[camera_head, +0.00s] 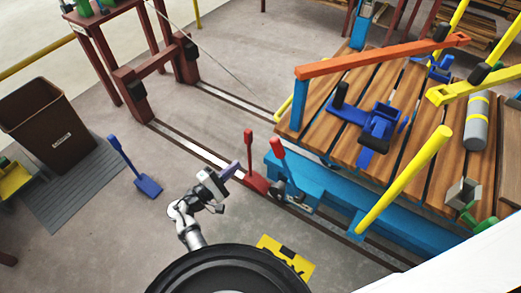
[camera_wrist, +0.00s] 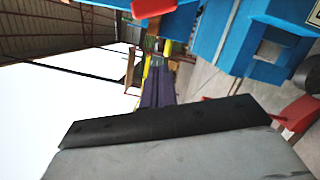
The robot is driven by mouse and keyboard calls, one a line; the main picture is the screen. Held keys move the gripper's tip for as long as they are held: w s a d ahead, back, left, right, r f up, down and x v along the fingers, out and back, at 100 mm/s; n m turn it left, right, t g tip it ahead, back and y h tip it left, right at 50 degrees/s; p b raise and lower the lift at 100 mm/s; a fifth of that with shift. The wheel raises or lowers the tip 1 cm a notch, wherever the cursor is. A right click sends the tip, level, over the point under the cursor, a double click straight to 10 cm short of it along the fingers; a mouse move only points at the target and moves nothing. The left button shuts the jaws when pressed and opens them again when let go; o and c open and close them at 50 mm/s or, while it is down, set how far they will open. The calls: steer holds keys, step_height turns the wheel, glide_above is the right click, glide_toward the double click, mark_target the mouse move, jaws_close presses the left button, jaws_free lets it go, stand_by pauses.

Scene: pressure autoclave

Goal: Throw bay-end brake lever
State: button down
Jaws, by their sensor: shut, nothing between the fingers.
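Two red-handled levers stand close together near the middle of the head view. One red lever (camera_head: 249,148) rises from a red floor base (camera_head: 256,182) by the rail. The other red lever (camera_head: 278,148) tilts at the near end of the blue cart (camera_head: 330,200). No label shows which is the bay-end brake lever. My gripper (camera_head: 236,167) is shut and empty, just left of the red floor lever and apart from its handle.
The cart carries wooden slats, an orange bar (camera_head: 380,57) and a yellow bar (camera_head: 405,180). Floor rails (camera_head: 185,145) run past my gripper. Floor left of the rails is mostly clear.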

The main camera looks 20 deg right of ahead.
steer(key=shift+w, duration=0.1)
steer(key=w+d+r+p, duration=0.1)
steer(key=d+p, duration=0.3)
steer(key=d, duration=0.7)
steer(key=shift+w+r+p, duration=0.15)
steer(key=shift+r+p, duration=0.15)
steer(key=shift+r, duration=0.6)
steer(key=shift+d, duration=0.1)
